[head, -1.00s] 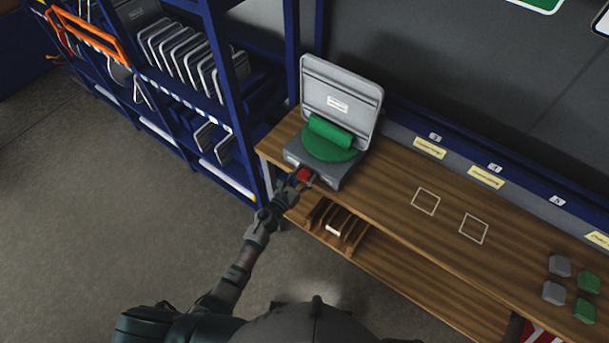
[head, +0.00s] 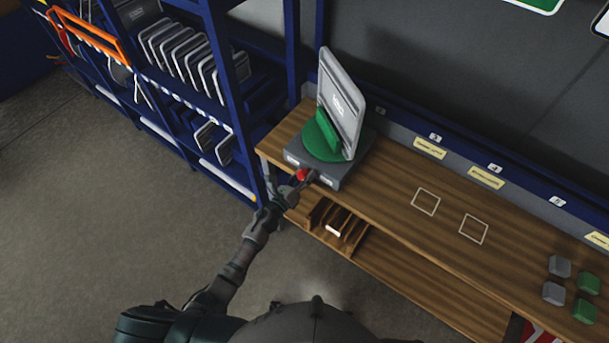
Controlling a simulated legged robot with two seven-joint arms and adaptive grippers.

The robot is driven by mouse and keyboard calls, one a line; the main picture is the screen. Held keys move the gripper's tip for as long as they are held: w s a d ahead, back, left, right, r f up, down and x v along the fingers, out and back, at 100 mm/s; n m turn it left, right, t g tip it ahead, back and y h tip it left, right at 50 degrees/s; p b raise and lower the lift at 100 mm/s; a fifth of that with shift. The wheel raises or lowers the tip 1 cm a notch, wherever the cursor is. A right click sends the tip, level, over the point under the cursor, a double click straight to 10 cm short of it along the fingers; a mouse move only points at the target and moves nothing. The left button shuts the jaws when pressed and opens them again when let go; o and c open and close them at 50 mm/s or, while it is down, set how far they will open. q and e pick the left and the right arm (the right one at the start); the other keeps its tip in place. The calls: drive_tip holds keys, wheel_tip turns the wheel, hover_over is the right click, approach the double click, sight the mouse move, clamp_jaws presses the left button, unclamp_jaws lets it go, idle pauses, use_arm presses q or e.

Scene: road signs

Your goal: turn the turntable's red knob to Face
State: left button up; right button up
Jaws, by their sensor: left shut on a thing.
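The turntable (head: 327,169) has a grey base at the left end of the wooden bench. Its round green platform (head: 312,146) carries a grey sign panel (head: 343,100) standing upright, now seen at a steep angle with its labelled grey side facing right. The red knob (head: 302,174) is on the front of the base, between two small pale labels that I cannot read. My left gripper (head: 299,180) is at the knob, shut on it, and partly hides it. My right gripper is not in view.
The wooden bench (head: 390,195) has two white outlined squares and several grey and green blocks at the right. A small slotted rack (head: 338,226) is on the shelf below. A blue shelving unit (head: 225,80) with several sign blanks stands close on the left.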

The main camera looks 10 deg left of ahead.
use_arm(q)
drive_tip(key=shift+a, duration=0.1)
idle(0.4)
drive_tip(key=o, duration=1.2)
drive_tip(key=shift+c, duration=0.2)
drive_tip(key=v, duration=1.2)
drive_tip(key=shift+f, duration=0.2)
